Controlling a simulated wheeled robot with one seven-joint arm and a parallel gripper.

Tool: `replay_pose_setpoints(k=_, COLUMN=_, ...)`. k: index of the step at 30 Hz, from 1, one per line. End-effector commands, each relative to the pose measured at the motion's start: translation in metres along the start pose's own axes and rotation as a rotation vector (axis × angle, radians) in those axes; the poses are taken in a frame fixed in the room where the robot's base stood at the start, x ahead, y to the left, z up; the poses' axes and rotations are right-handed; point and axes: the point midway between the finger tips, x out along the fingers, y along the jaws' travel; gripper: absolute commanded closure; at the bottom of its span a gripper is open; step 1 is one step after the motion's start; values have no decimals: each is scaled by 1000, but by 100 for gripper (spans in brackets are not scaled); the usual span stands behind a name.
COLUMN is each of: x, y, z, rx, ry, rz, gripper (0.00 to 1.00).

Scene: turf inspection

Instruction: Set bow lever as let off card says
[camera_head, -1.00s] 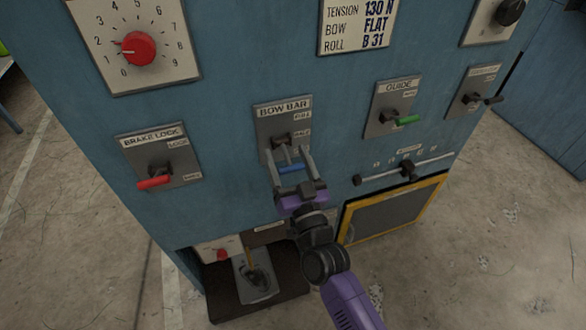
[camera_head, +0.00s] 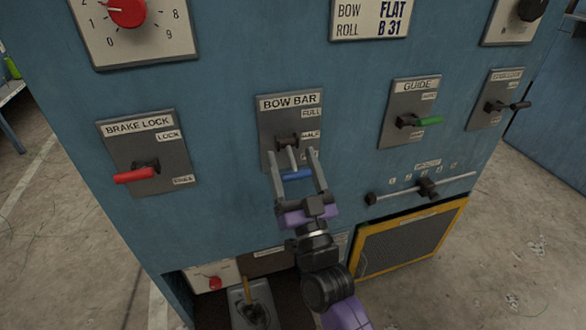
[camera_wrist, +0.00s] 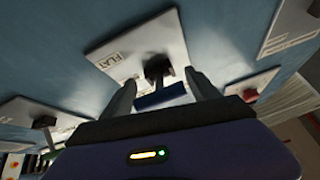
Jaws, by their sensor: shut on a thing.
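The bow lever has a blue handle (camera_head: 297,175) on the grey BOW BAR plate (camera_head: 269,122) of the blue panel. The plate's labels read FULL at top and HALF at the middle; the lowest is hidden by my gripper. The lever points down, below HALF. In the wrist view the blue handle (camera_wrist: 160,97) is between my fingers, and a FLAT label (camera_wrist: 118,60) shows. My gripper (camera_head: 294,163) is shut on the blue handle. The card (camera_head: 371,17) at the top reads BOW FLAT, ROLL B 31; its upper part is cut off.
The BRAKE LOCK lever (camera_head: 135,176), red, is to the left. The GUIDE lever (camera_head: 429,121), green, and a black lever (camera_head: 519,105) are to the right. A slider (camera_head: 428,187) and a yellow-framed panel (camera_head: 457,215) lie lower right. A dial (camera_head: 126,12) is upper left.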

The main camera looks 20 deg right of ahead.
Motion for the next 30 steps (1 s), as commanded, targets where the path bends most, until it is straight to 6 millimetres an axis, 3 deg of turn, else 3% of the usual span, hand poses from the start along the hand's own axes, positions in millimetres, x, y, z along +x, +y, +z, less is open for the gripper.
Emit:
replay_pose_setpoints(k=12, x=-1, y=0, z=2, rx=-2, ry=-2, rz=-1, gripper=100)
replay_pose_setpoints(k=13, x=-1, y=0, z=2, rx=-1, ry=-2, rz=-1, gripper=25)
replay_pose_setpoints(k=15, x=-1, y=0, z=2, rx=-1, ry=-2, rz=-1, gripper=12)
replay_pose_setpoints(k=25, x=-2, y=0, z=2, rx=0, ry=-1, rz=0, gripper=12)
replay_pose_setpoints(k=30, x=-20, y=0, z=3, rx=-1, ry=-3, rz=1, gripper=12)
